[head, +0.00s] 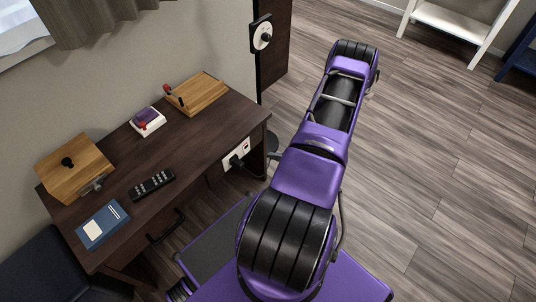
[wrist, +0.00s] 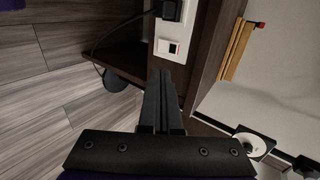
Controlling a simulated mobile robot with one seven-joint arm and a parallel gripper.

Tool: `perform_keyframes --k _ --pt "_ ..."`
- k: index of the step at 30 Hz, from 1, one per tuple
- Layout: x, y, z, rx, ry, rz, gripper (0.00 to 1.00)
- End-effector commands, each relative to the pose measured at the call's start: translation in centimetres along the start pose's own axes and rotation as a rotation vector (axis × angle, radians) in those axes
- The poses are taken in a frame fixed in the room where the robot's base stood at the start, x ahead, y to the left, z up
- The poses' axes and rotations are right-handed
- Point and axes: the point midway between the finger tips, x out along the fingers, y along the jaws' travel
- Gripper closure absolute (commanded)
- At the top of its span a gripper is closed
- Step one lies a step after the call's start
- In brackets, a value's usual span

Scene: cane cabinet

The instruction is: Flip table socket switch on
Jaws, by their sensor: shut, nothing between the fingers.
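In the wrist view the socket plate (wrist: 160,29) is at the top centre, with the black plug (wrist: 171,9) above. Its small switch (wrist: 173,47) is at the plate's lower part; I cannot tell its position. My gripper (wrist: 161,73) is shut and empty, its fingertips pointing up toward the plate, just below the switch in the picture. I cannot tell whether they touch. In the head view my arm mostly hides the gripper.
A black cable (wrist: 105,38) hangs from the plug. Open floor lies right.

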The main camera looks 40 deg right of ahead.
Motion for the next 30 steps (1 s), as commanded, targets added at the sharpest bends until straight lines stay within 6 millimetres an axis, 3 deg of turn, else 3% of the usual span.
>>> perform_keyframes --k 12,18,30 --pt "-0.4 -0.1 0.0 0.0 0.0 0.004 1.0" --pt "-0.1 -1.0 0.1 -0.001 -0.004 0.106 1.0" --pt "0.5 -0.5 0.0 0.003 0.001 0.204 1.0"
